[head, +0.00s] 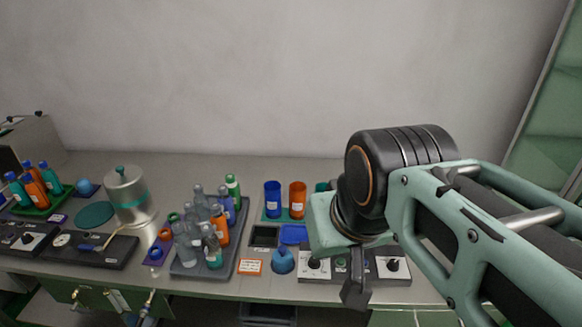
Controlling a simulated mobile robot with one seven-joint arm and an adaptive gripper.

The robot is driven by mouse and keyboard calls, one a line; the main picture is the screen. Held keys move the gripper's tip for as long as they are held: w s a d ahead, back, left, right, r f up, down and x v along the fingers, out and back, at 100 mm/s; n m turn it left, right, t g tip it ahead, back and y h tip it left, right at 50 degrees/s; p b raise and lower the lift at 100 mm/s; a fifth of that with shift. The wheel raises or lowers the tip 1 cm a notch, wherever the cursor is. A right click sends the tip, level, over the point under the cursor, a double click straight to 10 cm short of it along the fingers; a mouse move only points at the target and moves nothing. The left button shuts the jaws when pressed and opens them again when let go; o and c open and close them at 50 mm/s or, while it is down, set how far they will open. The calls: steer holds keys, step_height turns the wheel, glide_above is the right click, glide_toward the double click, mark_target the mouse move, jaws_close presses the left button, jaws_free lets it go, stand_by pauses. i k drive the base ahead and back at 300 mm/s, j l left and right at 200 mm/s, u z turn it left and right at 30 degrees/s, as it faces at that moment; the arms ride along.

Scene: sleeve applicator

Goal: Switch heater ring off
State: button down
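My gripper (355,288) hangs in front of the right control panel (396,272), fingers downward. Only one dark finger shows clearly, so its opening is hidden. The right panel has a black knob (314,262) left of my gripper, a small green button (340,262) beside it and another black knob (393,264) to the right. My wrist covers part of this panel.
A grey tray (238,262) of several bottles stands mid-bench. Blue (272,200) and orange (297,200) cups stand behind a blue tray (293,234). A round blue object (283,262) sits left of the right panel. A green bottle rack (38,207) is far left.

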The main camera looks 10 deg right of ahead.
mark_target(393, 266)
steer(key=z, duration=1.1)
steer(key=k+l, duration=0.1)
steer(key=k+u, duration=0.05)
steer(key=k, duration=0.05)
